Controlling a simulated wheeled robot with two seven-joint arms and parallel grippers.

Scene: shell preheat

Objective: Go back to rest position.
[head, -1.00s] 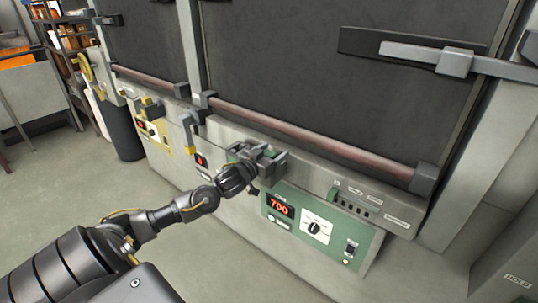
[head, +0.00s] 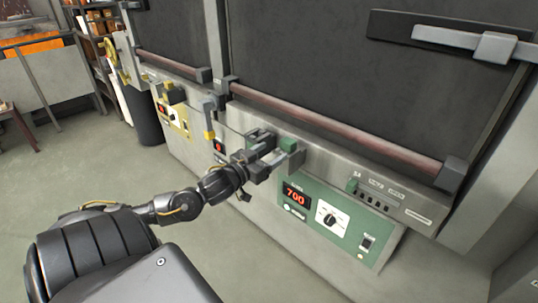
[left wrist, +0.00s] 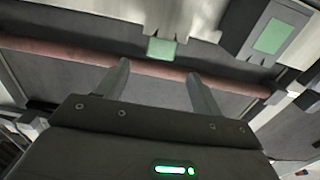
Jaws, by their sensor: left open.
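My left gripper (head: 272,152) is open and empty in the head view, in front of the furnace's lower front. A green block-like part (head: 289,145) on the furnace front sits just beyond its fingertips. In the left wrist view the two fingers (left wrist: 155,85) are spread apart, with a green part (left wrist: 161,48) beyond them and a gap between. The green control panel (head: 325,222) reads 700 and has a dial and a switch. My right gripper is not in view.
A large dark furnace door (head: 330,75) with a reddish bar (head: 330,125) along its bottom fills the back. A yellow panel (head: 172,112) and a dark bin (head: 146,122) stand to the left. The floor (head: 70,170) at left is clear.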

